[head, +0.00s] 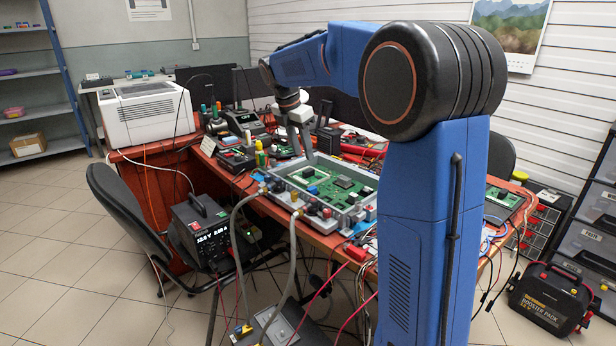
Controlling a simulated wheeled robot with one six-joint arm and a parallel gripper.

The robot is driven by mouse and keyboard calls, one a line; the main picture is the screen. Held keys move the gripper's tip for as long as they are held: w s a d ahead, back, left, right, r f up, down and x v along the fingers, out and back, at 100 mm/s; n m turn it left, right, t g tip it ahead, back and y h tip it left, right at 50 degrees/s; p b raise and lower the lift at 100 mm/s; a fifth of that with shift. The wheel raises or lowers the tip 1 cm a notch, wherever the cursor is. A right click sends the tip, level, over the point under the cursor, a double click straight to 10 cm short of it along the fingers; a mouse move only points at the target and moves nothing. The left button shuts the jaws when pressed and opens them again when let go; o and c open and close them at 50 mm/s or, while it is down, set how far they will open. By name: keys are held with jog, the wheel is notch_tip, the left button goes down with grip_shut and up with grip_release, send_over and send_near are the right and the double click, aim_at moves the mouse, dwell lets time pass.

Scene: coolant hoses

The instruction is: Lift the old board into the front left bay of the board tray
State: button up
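A green circuit board (345,184) lies inside a grey open-topped case (283,182) on the red workbench, with hose fittings along the case's front edge. I cannot tell whether it is the old board. Another green board (503,197) shows at the right end of the bench, partly hidden by my arm. I cannot make out a board tray with bays for sure. My gripper (300,143) points down over the back of the bench, beyond the case and apart from it. Its fingers are small here, and I cannot tell whether they are open or hold anything.
Two grey hoses (291,262) run from the case's front down to a unit near the floor. A black power supply (201,231), an office chair (122,208) and a white printer (147,113) stand left. Tools and cables crowd the bench. A booster pack (548,299) sits on the floor right.

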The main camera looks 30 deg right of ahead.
aim_at(308, 170)
jog(key=shift+x, duration=3.75)
grip_shut()
